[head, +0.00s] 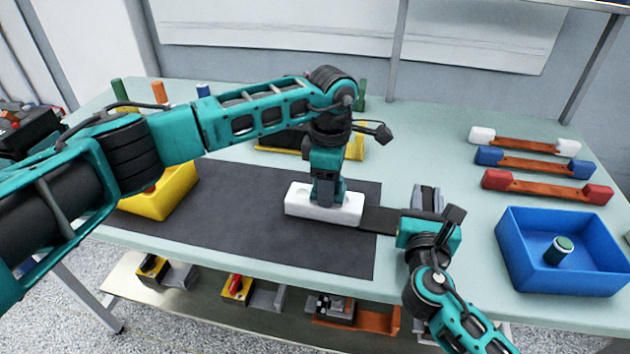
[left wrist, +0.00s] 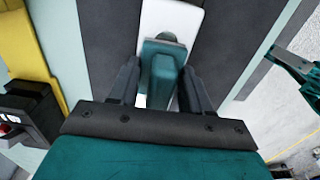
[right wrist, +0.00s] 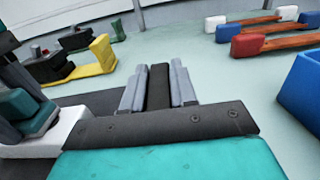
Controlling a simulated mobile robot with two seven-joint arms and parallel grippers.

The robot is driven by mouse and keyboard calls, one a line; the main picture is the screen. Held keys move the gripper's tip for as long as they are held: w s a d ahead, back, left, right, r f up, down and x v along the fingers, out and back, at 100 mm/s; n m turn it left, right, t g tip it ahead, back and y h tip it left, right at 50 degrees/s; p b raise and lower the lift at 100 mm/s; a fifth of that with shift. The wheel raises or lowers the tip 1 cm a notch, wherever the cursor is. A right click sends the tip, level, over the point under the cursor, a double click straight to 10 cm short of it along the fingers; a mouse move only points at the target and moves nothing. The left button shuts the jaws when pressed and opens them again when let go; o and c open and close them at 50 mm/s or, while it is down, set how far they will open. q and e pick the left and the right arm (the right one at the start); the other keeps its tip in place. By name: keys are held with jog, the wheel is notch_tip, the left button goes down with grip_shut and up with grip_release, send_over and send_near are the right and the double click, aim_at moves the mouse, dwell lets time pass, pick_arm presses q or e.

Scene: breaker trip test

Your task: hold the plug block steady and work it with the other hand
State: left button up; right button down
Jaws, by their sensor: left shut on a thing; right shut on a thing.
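The white plug block (head: 296,203) lies on the dark mat (head: 240,235), with a dark flat handle (head: 380,220) reaching right from it. My left gripper (head: 327,195) comes down from above onto the block. In the left wrist view its dark fingers are shut on a teal plug (left wrist: 162,75) standing at the white block (left wrist: 175,17). Whether the plug is fully seated is hidden. My right gripper (head: 426,195) is beside the block's right end, shut on the handle. In the right wrist view a black part (right wrist: 158,88) of it shows between the grey fingers.
A blue bin (head: 520,262) holding a green-topped cylinder (head: 558,250) stands at the right. Brown bars with white, blue and red ends (head: 545,188) lie behind it. A yellow bin (head: 165,200) is at the left, partly behind my left arm. A yellow-and-black fixture (head: 355,148) stands behind the mat.

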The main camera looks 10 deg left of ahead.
aim_at(350, 201)
pick_arm(q)
jog(key=d, duration=0.4)
jog(key=shift+d+r, duration=0.1)
jog(key=shift+d, duration=0.05)
notch_tip(350, 201, up, 8)
dwell(0.6)
pick_arm(e)
jog(key=c, duration=0.8)
grip_release()
jog(key=shift+s, duration=0.1)
